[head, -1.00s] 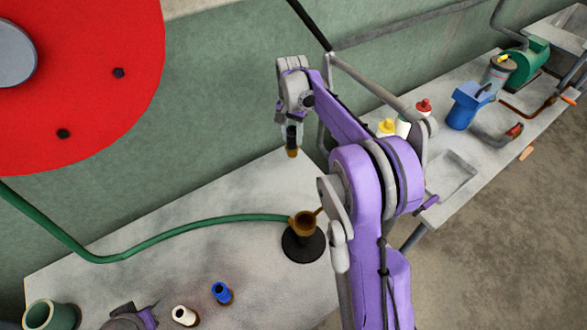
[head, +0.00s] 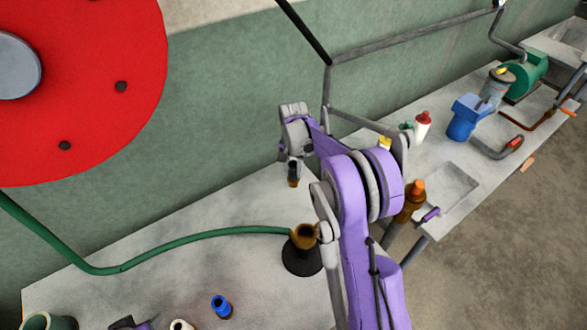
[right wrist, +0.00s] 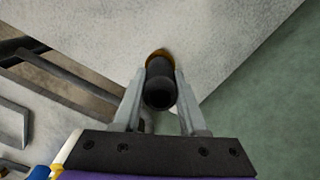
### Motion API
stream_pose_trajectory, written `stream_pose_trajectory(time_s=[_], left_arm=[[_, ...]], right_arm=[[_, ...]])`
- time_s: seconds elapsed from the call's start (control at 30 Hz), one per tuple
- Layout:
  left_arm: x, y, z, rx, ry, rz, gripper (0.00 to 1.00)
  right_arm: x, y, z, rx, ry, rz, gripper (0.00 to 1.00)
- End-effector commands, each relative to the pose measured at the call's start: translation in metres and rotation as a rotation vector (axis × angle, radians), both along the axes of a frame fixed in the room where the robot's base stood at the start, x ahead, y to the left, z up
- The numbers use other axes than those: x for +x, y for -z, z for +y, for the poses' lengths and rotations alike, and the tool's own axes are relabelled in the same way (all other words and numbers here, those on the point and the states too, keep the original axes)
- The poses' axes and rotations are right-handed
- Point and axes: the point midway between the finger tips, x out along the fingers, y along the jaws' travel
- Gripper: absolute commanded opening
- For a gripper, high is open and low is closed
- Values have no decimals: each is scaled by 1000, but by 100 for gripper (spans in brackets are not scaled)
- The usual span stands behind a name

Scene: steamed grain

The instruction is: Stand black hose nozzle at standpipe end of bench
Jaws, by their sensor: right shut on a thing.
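The black hose nozzle (head: 293,174) has a brass-coloured lower end and hangs roughly upright in the head view. My right gripper (head: 293,164) is shut on it, above the far right end of the near bench (head: 190,225). In the right wrist view the nozzle (right wrist: 159,92) sits between both fingers (right wrist: 160,100), its dark open end towards the camera. The brass end is close to the bench top; I cannot tell whether it touches. A grey and purple part of my left arm (head: 130,323) shows at the bottom left edge; its fingers cannot be made out.
A brass fitting on a black base (head: 302,255) stands near the bench's right edge, joined to a green hose (head: 180,241). Blue (head: 221,306) and white (head: 181,325) small pieces lie in front. A second bench (head: 465,155) holds bottles and a blue device (head: 466,117).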

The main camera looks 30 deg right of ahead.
Motion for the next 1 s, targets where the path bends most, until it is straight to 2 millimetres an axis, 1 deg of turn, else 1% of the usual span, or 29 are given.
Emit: stream_pose_trajectory(time_s=[0.1,0.13,0.27,0.3,0.57,0.67,0.77,0.87,1.0], left_arm=[[-2,4,0,0,0,3,50],[-1,4,0,0,0,3,50],[-1,3,0,0,0,2,50],[-1,3,0,0,0,2,50],[-1,2,0,0,0,2,50],[1,-2,0,0,0,-1,50],[0,-1,0,0,0,-1,50],[1,-2,0,0,0,-1,50],[1,-3,0,0,0,-3,50]], right_arm=[[0,5,0,-1,0,1,0],[0,4,0,0,0,0,45],[0,3,0,0,0,0,68],[0,3,0,0,0,0,71],[0,2,0,0,0,0,71],[0,-4,0,1,0,-1,71],[0,-17,0,0,0,0,71],[0,-37,0,0,0,0,71],[0,-69,0,0,0,0,71]])
